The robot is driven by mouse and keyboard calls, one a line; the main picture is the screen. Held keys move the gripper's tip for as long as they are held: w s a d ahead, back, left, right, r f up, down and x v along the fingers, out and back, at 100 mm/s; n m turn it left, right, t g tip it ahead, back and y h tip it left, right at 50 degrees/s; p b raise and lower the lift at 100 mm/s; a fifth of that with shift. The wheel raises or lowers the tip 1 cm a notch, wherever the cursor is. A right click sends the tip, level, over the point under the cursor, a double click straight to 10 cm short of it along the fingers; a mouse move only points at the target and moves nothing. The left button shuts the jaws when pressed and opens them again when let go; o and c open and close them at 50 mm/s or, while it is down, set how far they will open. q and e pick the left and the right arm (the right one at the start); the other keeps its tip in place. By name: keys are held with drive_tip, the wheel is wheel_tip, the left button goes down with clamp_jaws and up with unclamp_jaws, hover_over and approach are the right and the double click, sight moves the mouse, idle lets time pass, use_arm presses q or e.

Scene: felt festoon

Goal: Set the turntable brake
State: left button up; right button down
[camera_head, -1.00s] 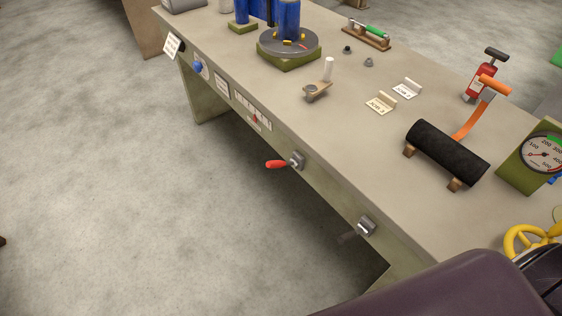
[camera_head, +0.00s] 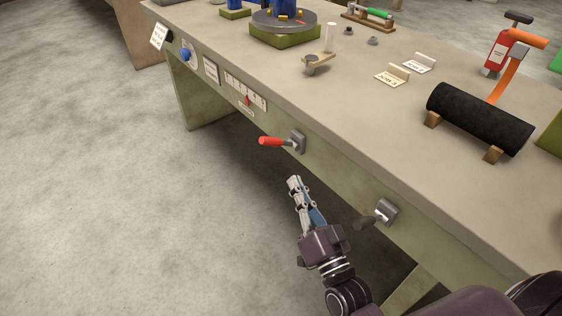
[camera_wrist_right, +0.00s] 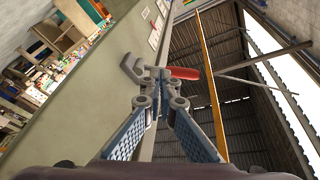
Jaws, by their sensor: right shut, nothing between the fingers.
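A red-handled lever (camera_head: 271,141) sticks out to the left from a grey mount on the bench's front face. It also shows in the right wrist view (camera_wrist_right: 184,73), just beyond the fingertips. A second lever with a dark handle (camera_head: 366,222) is farther right on the same face. The turntable (camera_head: 286,22) stands on a green base on the bench top, cut by the top edge. I cannot tell from a label which lever is the brake. My right gripper (camera_head: 294,182) is shut and empty, below and apart from the red handle in the head view. My left gripper is out of view.
The bench (camera_head: 420,135) carries a black roll (camera_head: 478,118) on wooden supports, a fire extinguisher (camera_head: 497,52) and two small cards. A blue knob (camera_head: 186,55) and a scale with a red pointer (camera_head: 247,98) are on the front face. The floor at left is clear.

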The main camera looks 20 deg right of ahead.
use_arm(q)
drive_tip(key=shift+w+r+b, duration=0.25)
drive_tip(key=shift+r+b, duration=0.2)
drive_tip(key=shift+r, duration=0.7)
use_arm(e)
wheel_tip(320, 180, up, 7)
drive_tip(key=s+d+m+t, duration=0.1)
drive_tip(key=t, duration=0.1)
drive_tip(key=shift+s+m+h, duration=0.3)
drive_tip(key=shift+s, duration=0.1)
drive_tip(key=shift+d+r, duration=0.1)
wheel_tip(320, 180, up, 4)
hover_over(280, 144)
drive_tip(key=s+d, duration=0.2)
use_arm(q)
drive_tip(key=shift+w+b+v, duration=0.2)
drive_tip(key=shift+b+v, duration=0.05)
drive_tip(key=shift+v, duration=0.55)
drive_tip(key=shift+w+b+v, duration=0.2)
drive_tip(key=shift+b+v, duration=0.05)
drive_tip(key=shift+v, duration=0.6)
use_arm(e)
drive_tip(key=shift+w+a+f, duration=0.1)
drive_tip(key=shift+a+f, duration=0.5)
drive_tip(key=shift+f, duration=0.2)
drive_tip(key=shift+w+a+f, duration=0.1)
drive_tip(key=shift+a+f, duration=0.5)
drive_tip(key=shift+f, duration=0.2)
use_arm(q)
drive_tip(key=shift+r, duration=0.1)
